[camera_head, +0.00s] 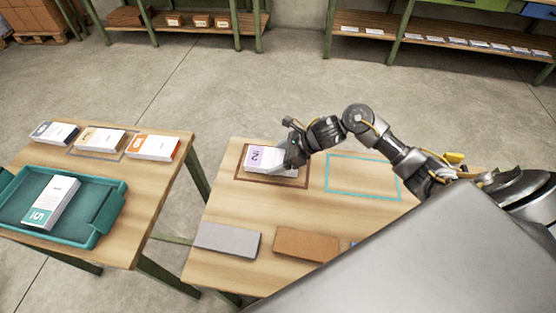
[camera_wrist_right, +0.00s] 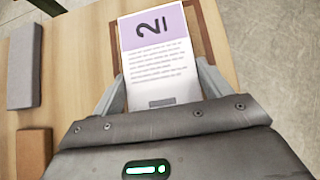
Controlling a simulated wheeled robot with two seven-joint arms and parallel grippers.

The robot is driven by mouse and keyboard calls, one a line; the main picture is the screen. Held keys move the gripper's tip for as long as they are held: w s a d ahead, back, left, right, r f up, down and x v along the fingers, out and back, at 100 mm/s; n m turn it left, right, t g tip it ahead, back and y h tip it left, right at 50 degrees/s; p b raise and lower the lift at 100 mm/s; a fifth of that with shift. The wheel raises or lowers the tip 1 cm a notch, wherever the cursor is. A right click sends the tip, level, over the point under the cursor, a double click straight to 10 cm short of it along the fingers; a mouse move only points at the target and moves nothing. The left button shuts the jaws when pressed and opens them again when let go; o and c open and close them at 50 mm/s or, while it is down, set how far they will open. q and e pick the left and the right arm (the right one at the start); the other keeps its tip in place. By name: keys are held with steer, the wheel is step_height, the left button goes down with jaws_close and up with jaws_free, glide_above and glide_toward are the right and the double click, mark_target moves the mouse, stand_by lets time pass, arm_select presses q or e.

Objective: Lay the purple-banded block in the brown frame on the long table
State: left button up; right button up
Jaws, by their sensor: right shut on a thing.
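The purple-banded block (camera_head: 264,158) is white with a purple end marked with a 2. It lies flat within the outline of the brown frame (camera_head: 270,182) on the wooden long table (camera_head: 232,213). I cannot tell whether it rests on the table or hangs just above it. My right gripper (camera_head: 288,158) is shut on the block's near end, with a finger on each side. In the right wrist view the block (camera_wrist_right: 156,60) points away from my fingers (camera_wrist_right: 160,92), and the frame's brown rim (camera_wrist_right: 203,35) shows beside it. My left gripper is not in view.
A cyan outlined rectangle (camera_head: 328,173) is right of the frame. A grey block (camera_head: 227,240) and a brown block (camera_head: 306,245) lie at the near side. The left table holds a teal tray (camera_head: 112,208) with a teal-banded block (camera_head: 50,203), and several other blocks behind it.

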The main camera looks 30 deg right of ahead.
steer(key=shift+f, duration=0.35)
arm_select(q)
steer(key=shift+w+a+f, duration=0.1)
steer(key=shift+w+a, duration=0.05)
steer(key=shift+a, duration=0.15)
arm_select(e)
steer(key=o, duration=1.2)
steer(key=shift+o, duration=0.2)
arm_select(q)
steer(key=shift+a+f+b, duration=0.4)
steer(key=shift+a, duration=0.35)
arm_select(e)
steer(key=v, duration=1.2)
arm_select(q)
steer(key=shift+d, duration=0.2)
